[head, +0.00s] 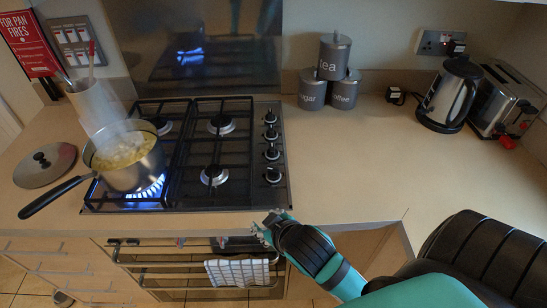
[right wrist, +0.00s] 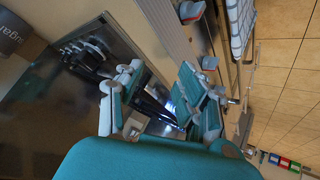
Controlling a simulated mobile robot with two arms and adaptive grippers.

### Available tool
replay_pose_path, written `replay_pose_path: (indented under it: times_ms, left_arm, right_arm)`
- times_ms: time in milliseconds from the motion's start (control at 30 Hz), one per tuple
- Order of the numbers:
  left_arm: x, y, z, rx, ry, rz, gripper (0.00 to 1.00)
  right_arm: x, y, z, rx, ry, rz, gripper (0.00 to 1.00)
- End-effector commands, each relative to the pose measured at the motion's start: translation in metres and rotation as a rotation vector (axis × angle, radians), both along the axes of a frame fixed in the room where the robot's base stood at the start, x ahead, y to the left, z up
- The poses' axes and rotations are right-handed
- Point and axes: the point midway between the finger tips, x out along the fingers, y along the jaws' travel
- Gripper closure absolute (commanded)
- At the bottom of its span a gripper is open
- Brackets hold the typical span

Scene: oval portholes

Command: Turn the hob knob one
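The black gas hob (head: 187,160) is set in the counter, with a column of several black knobs (head: 271,153) along its right side. A blue flame (head: 150,188) burns under a steaming pot (head: 128,160) at the front left burner. My right gripper (head: 268,226) is in front of the counter edge, below and apart from the nearest knob (head: 272,174). In the right wrist view my right gripper (right wrist: 158,100) has its two fingers spread, with nothing held between them. The hob panel and knobs (right wrist: 85,50) show beyond the fingers there. My left gripper is out of view.
The pot's handle sticks out to the front left, beside a lid (head: 45,165). An oven rail with a checked towel (head: 238,272) is below the counter edge. Canisters (head: 334,75), a kettle (head: 449,95) and a toaster (head: 505,100) stand behind. The counter right of the hob is clear.

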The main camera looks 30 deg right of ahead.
Motion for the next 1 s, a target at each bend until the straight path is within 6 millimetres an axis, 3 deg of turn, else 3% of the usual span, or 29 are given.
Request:
replay_pose_path:
  times_ms: [167,367,500,633,733,833,933,1000]
  left_arm:
    - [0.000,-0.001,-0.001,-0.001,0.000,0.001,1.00]
    - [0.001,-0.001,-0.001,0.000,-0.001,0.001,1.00]
    - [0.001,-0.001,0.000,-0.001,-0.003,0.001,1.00]
    - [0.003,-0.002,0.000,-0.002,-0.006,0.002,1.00]
    - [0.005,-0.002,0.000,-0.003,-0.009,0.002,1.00]
    - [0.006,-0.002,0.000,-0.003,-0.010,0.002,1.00]
    - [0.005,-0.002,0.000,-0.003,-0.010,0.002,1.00]
    - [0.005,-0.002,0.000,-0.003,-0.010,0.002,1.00]
  right_arm:
    - [0.061,0.004,0.051,-0.109,-0.278,0.082,0.62]
    - [0.124,0.029,0.142,-0.300,-0.689,0.248,0.62]
    - [0.147,0.076,0.226,-0.513,-1.067,0.468,0.62]
    - [0.140,0.132,0.276,-0.742,-1.382,0.743,0.62]
    - [0.125,0.171,0.286,-0.929,-1.569,1.000,0.62]
    - [0.112,0.196,0.273,-1.121,-1.688,1.297,0.62]
    - [0.107,0.202,0.243,-1.309,-1.719,1.633,0.62]
    - [0.109,0.190,0.217,-1.430,-1.675,1.887,0.62]
